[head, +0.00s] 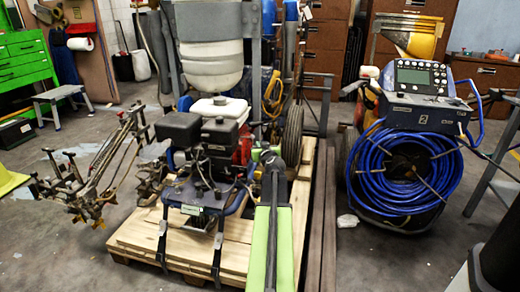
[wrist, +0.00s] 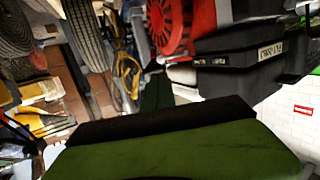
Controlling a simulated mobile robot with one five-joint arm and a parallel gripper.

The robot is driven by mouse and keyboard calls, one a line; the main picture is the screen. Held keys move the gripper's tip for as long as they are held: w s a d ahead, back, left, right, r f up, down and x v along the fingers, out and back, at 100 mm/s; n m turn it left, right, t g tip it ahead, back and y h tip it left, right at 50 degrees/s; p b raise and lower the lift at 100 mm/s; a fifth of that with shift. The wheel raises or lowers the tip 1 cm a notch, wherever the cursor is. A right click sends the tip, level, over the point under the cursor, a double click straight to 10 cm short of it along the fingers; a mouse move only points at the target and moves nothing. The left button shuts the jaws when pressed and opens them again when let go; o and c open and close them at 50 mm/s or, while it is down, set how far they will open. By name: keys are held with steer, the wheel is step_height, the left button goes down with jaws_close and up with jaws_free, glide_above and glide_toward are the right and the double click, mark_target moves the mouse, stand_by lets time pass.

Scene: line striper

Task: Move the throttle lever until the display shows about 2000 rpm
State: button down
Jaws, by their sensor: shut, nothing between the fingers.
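The line striper stands on a wooden pallet in the head view, with its dark engine (head: 205,140) facing me. A small pale greenish plate (head: 191,210) sits low on its front; any writing or figures on it are too small to read. I cannot pick out the throttle lever in either view. My gripper (wrist: 157,82) shows in the wrist view as dark shut fingers with nothing between them, pointing towards the engine's side. The engine's red round cover (wrist: 170,25) and a black box (wrist: 240,65) with lettering are beyond it. In the head view my arm hides part of the machine's right side.
The wooden pallet (head: 150,235) lies under the machine. A second machine with a coiled blue hose (head: 400,175) stands at the right. A metal frame with clamps (head: 95,180) sticks out at the left. Bare floor (head: 60,250) lies at the front left.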

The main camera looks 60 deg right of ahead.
mark_target(253, 138)
steer(key=b+x, duration=0.1)
steer(key=x, duration=0.9)
steer(key=shift+b, duration=0.3)
